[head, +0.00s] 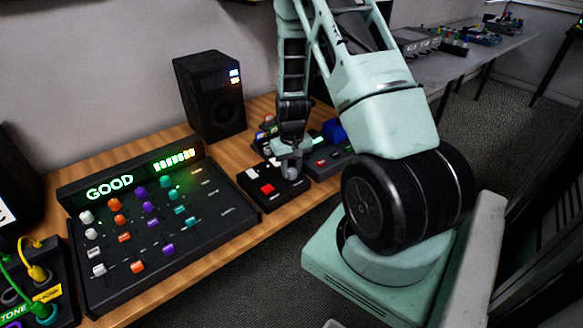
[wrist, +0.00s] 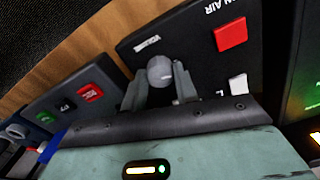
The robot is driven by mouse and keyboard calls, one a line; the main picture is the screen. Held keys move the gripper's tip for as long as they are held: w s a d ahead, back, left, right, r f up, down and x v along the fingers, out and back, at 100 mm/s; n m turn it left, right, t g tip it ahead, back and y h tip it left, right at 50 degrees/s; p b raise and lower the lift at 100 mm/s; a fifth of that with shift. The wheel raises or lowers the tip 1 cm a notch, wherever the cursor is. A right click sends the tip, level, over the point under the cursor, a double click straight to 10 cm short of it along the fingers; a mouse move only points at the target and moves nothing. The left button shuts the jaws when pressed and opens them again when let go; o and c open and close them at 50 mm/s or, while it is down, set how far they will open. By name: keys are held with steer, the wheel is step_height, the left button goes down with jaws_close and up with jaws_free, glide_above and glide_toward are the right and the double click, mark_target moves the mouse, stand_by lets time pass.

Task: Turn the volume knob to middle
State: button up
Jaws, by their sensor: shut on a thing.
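The volume knob (wrist: 160,71) is a round grey knob on a dark control box (wrist: 195,50), near a small white label that is too blurred to read for sure. My gripper (wrist: 160,88) is shut on the knob, with one grey finger on each side of it. In the head view my gripper (head: 290,170) points down at the right part of the same box (head: 268,202), and the knob is mostly hidden there. I cannot tell the knob's angle from its plain round top.
The box has a red ON AIR button (wrist: 231,34) and a white button (wrist: 238,86). A mixer (head: 225,212) showing GOOD lies to the left, with a black speaker (head: 208,97) behind. Another button panel (wrist: 75,105) sits close beside the box.

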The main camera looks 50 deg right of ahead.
mark_target(291, 170)
steer(key=m, duration=0.7)
steer(key=m+p, duration=0.1)
steer(key=m, duration=0.3)
steer(key=shift+m+p, duration=0.35)
steer(key=shift+m, duration=1.45)
steer(key=o, duration=1)
steer(key=shift+c, duration=0.2)
step_height(291, 170, up, 18)
steer(key=p, duration=0.1)
steer(key=shift+f, duration=0.25)
